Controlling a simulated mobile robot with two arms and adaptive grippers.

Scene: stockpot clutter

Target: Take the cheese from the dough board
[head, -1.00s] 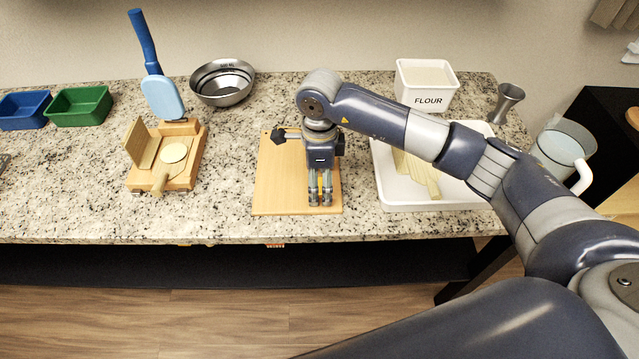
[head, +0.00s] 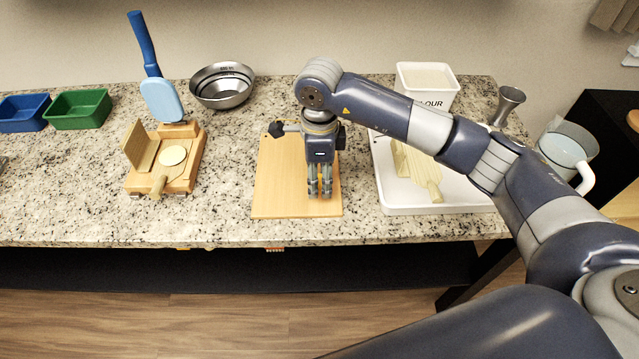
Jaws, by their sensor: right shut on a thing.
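The dough board (head: 272,195) is a light wooden board lying flat on the granite counter in the middle of the head view. My right gripper (head: 319,192) points down over the right part of the board. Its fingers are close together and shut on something. That thing is hidden by the fingers, and no cheese can be made out on the bare part of the board. I cannot tell whether the fingertips touch the board. My left gripper is not in view.
A white tray (head: 385,190) with a wooden piece (head: 425,172) stands right of the board. Behind it is a flour bin (head: 427,80). A wooden press (head: 165,160) and a metal bowl (head: 222,85) stand left. Green (head: 78,108) and blue (head: 22,113) bins are far left.

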